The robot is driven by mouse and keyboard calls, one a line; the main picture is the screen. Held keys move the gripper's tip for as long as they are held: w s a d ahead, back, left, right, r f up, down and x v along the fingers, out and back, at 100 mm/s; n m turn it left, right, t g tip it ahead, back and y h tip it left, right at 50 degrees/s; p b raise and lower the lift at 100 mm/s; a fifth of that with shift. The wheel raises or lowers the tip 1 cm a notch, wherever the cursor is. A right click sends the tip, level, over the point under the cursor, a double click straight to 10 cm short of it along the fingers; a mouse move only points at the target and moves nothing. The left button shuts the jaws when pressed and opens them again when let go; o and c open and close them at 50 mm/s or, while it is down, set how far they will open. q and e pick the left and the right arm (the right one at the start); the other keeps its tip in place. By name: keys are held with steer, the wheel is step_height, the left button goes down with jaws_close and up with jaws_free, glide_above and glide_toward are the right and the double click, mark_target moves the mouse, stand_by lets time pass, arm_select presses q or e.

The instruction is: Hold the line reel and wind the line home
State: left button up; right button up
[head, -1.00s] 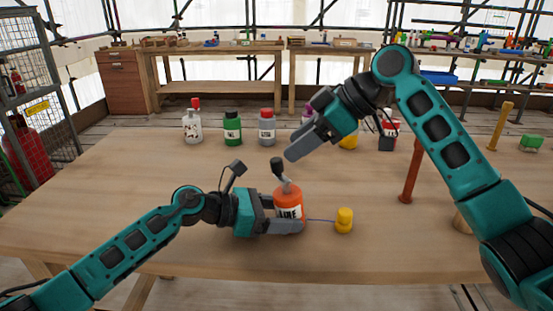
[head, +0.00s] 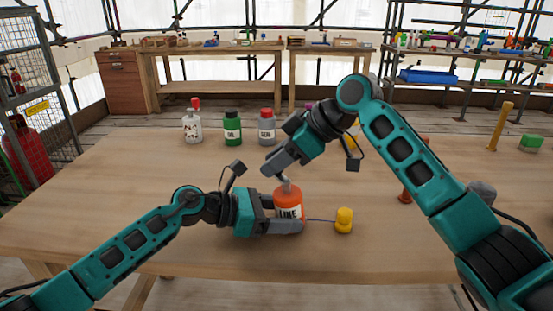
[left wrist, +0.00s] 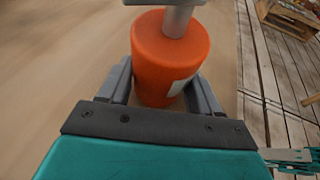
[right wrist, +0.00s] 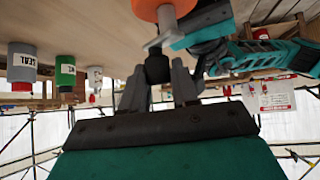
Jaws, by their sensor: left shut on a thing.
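The orange line reel (head: 289,204), labelled "LINE", stands upright on the table. My left gripper (head: 284,219) is shut around its body, and the left wrist view shows a finger on each side of the reel (left wrist: 168,65). A grey crank arm sits on top of the reel. Its black knob (right wrist: 157,68) shows in the right wrist view, close to the fingertips of my right gripper (right wrist: 159,82), which are apart. In the head view the right gripper (head: 274,168) hides the knob. A thin line runs from the reel to a yellow piece (head: 344,221) on the table.
A white bottle (head: 192,127), a green bottle (head: 232,127) and a grey bottle (head: 267,126) stand along the back. A yellow post (head: 500,127) and green block (head: 531,143) are far right. The left tabletop is clear.

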jaws_close()
steer(key=m+t, duration=0.1)
steer(key=m+t+h, duration=0.1)
steer(key=m, duration=0.1)
steer(key=m+t, duration=0.1)
steer(key=t, duration=0.1)
steer(key=shift+w+d, duration=0.1)
steer(key=shift+d, duration=0.25)
steer(key=shift+d+r+m+t+h, duration=0.1)
steer(key=shift+d+m+t+h, duration=0.1)
steer(key=shift+m+t+h, duration=0.7)
steer(key=shift+d+m+t+h, duration=0.2)
steer(key=shift+m+t+h, duration=0.3)
steer(key=shift+m, duration=0.7)
steer(key=shift+o, duration=2.3)
jaws_free()
